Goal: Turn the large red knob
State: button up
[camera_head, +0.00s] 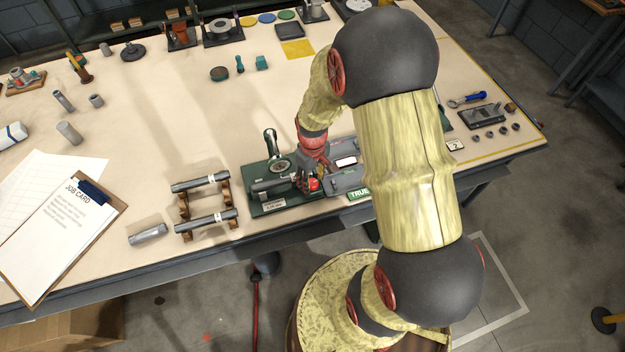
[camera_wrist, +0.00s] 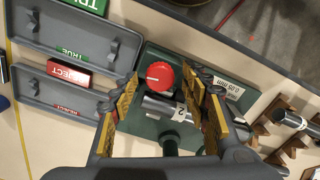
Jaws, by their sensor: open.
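The large red knob (camera_wrist: 160,77) is round, with a pale line on its face. It sits on the green fixture (camera_wrist: 140,128) and shows between my gripper's fingers in the wrist view. In the head view only a small part of the red knob (camera_head: 314,183) shows beside my gripper. My gripper (camera_wrist: 168,98) is open, its yellow-padded fingers apart on either side of the knob and a grey cylinder (camera_wrist: 163,107) labelled 2. I see no clear contact with the knob. My gripper (camera_head: 308,176) is partly hidden by the wrist in the head view.
Two grey trays marked TRUE (camera_wrist: 75,38) and REJECT (camera_wrist: 50,92) lie beside the fixture. A brown rack (camera_head: 184,205) with grey cylinders stands left of it. A clipboard (camera_head: 66,232) lies farther left. The table's middle is mostly clear.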

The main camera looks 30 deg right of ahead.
jog(key=shift+c, duration=1.3)
jog(key=c, duration=0.9)
